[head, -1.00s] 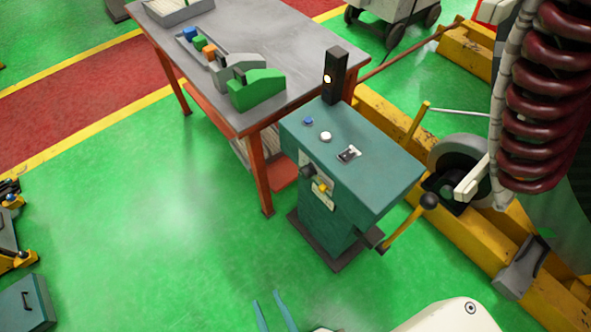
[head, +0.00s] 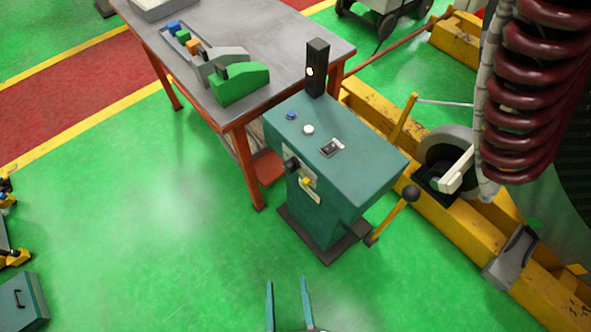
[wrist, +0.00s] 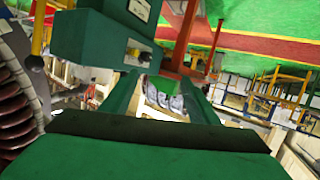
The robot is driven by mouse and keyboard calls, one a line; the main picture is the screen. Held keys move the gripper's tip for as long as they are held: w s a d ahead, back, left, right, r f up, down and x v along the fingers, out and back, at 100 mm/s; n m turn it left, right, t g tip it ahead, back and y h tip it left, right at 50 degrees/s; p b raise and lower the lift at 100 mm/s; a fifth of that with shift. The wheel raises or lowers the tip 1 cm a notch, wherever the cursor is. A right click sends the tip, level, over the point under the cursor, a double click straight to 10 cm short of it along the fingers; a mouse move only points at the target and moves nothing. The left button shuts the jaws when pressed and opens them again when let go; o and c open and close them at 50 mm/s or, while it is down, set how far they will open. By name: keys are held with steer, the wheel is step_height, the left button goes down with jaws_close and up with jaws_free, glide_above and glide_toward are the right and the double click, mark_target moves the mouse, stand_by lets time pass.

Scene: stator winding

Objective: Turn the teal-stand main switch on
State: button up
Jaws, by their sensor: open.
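The teal stand (head: 365,160) stands upright right of the middle in the head view. Its top holds a blue button (head: 291,115), a white button (head: 308,130) and a small switch on a plate (head: 331,147). Its front panel has a black knob (head: 291,165) and a yellow knob (head: 306,182). I cannot tell which control is the main switch. My gripper (head: 287,284) is open and empty, in front of the stand and apart from it. In the wrist view, the stand (wrist: 85,40) is at upper left, beyond the teal fingers of my gripper (wrist: 160,80).
A grey-topped table (head: 270,40) with a green block (head: 240,83) stands behind the stand at left. A black post with a lit lamp (head: 317,65) rises behind the stand. A ball-ended lever (head: 393,218) and a yellow frame (head: 450,215) lie right. Green floor in front is clear.

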steer(key=w+a+f+n+g, duration=0.1)
steer(key=w+f+n+g, duration=0.2)
steer(key=f, duration=0.5)
steer(key=w+a+f+n, duration=0.1)
steer(key=w+f+n, duration=0.2)
steer(key=f+n, duration=0.3)
steer(key=n+g+h, duration=0.1)
steer(key=n+h, duration=1.1)
steer(key=h, duration=0.3)
glide_toward(286, 169)
steer(key=x, duration=0.9)
steer(key=c, duration=1.1)
